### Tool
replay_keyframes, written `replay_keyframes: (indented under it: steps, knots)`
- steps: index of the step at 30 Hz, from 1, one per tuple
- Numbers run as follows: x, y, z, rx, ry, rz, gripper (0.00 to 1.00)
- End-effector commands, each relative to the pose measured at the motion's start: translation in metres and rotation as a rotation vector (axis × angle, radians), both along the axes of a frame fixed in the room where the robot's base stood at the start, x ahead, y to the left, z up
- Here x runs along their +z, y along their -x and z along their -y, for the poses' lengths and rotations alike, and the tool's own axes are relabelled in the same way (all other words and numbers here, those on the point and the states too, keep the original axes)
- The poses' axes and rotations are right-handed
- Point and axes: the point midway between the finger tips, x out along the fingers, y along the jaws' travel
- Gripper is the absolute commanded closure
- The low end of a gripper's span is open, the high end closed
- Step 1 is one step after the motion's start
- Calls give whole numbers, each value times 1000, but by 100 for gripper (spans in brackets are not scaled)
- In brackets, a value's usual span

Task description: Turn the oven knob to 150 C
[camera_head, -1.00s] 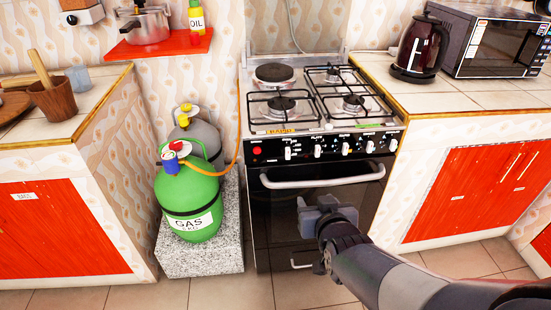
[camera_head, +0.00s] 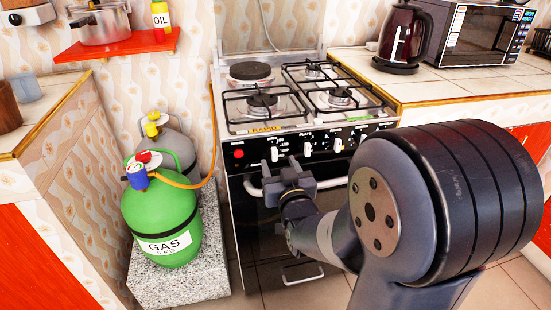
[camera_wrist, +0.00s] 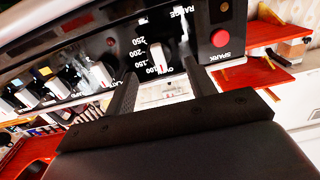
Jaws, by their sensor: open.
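The oven knob is a white bar-shaped knob on the black control panel, beside the red spark button. In the wrist view the knob (camera_wrist: 157,57) shows between the finger ends, with printed marks 250, 200, 150 and 100 to its left. In the head view the knob (camera_head: 275,153) is just above my gripper. My gripper (camera_head: 289,172) is open in front of the panel, near the oven handle. In the wrist view the two fingers of my gripper (camera_wrist: 160,75) stand on either side below the knob. Contact with it cannot be told. The knob's exact setting is unclear.
Other white knobs (camera_head: 308,148) line the panel to the right. The white oven handle (camera_head: 328,182) runs just below. The red spark button (camera_head: 238,154) is left of the knob. A green gas bottle (camera_head: 160,220) stands left of the oven. Burner grates (camera_head: 262,105) lie above.

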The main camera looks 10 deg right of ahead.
Motion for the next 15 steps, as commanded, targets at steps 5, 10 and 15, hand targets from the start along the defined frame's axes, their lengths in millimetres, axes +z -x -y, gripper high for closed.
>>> replay_keyframes:
  steps: [5,10,15]
  knots:
    - [-1,-26,0,0,0,-1,47]
    - [0,-38,0,0,0,0,47]
    - [0,-39,0,0,0,0,47]
